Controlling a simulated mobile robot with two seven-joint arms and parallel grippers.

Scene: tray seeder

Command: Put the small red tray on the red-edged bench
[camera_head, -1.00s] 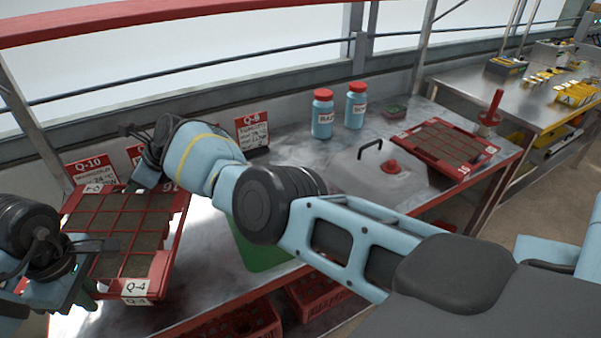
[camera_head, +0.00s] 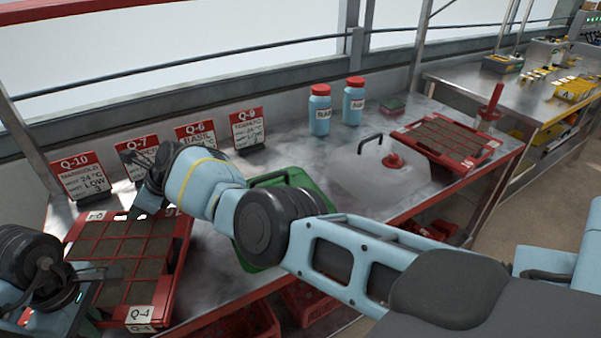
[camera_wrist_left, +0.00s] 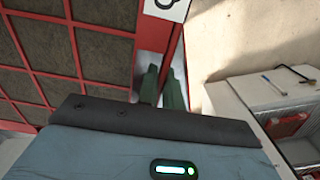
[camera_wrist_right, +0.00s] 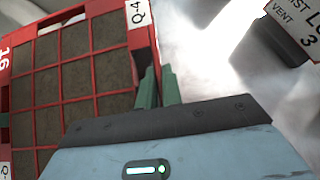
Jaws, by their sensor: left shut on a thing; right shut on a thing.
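The small red tray (camera_head: 176,245), with dark soil cells and a Q-4 label, is at the left end of the red-edged bench (camera_head: 335,240). My left gripper (camera_head: 92,303) is shut on its near-left rim, with the green fingers also in the left wrist view (camera_wrist_left: 162,90). My right gripper (camera_head: 140,210) is shut on its far rim, and its fingers show in the right wrist view (camera_wrist_right: 160,90). The tray looks roughly level, low over or on the bench top; I cannot tell whether its underside touches. My right forearm hides part of the bench.
Several red-and-white signs (camera_head: 75,176) stand along the back edge. Two red-capped bottles (camera_head: 320,112) stand behind. Another red tray (camera_head: 480,152) sits at the right end.

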